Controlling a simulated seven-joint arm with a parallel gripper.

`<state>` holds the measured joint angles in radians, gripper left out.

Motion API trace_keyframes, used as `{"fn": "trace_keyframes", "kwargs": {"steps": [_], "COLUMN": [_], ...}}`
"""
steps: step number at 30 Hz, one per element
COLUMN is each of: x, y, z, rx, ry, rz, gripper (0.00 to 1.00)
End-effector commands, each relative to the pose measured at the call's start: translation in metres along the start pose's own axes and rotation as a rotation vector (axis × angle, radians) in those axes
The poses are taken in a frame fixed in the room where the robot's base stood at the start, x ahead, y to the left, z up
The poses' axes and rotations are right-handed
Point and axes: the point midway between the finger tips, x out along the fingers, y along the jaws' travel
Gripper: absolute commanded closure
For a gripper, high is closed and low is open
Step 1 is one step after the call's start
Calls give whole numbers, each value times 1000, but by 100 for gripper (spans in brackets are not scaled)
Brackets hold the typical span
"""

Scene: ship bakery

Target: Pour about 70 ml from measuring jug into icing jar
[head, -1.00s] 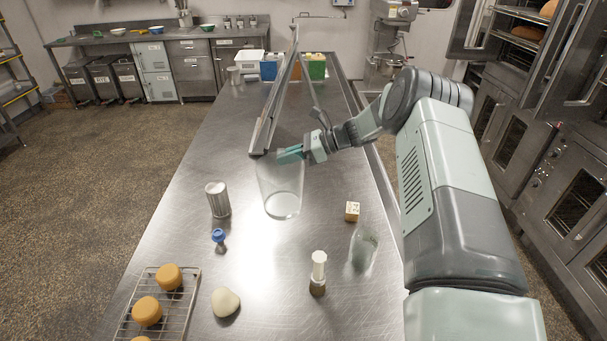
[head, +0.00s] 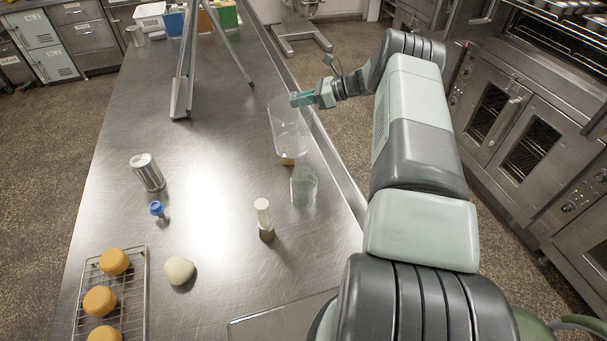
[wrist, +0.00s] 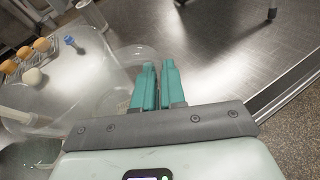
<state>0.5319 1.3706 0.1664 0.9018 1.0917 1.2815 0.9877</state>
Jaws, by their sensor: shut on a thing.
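My gripper (head: 301,98) is shut on the rim of the measuring jug (head: 289,130), a large clear vessel. The jug is slightly tilted and appears held above the table. The icing jar (head: 304,188), a smaller clear glass, stands on the table just in front of the jug in the head view. The jug's lower edge comes close to the jar's top in the picture; the true gap is unclear. In the wrist view the teal fingers (wrist: 153,88) are close together with the clear jug wall (wrist: 125,62) beside them. The liquid level cannot be made out.
A wooden block (head: 287,161) sits behind the jar, partly covered by the jug. A pale-topped shaker (head: 264,218), metal can (head: 147,172), blue-topped item (head: 157,210), dough ball (head: 179,270) and cooling rack (head: 140,300) with buns stand leftward. A leaning metal frame (head: 184,70) is behind.

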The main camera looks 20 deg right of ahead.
Motion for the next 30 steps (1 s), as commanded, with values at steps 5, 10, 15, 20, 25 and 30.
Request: {"fn": "trace_keyframes", "kwargs": {"steps": [5,10,15,20,25,30], "x": [-39,-59,-66,-66,-66,-67], "y": [-14,-20,-22,-22,-21,-18], "z": [-23,-35,-39,-39,-38,-35], "rx": [27,41,45,45,35,-6], "ry": [-6,-8,-8,-8,-9,-10], "rz": [-65,-98,-109,-109,-110,-126], "gripper": [100,100,100,100,100,100]}}
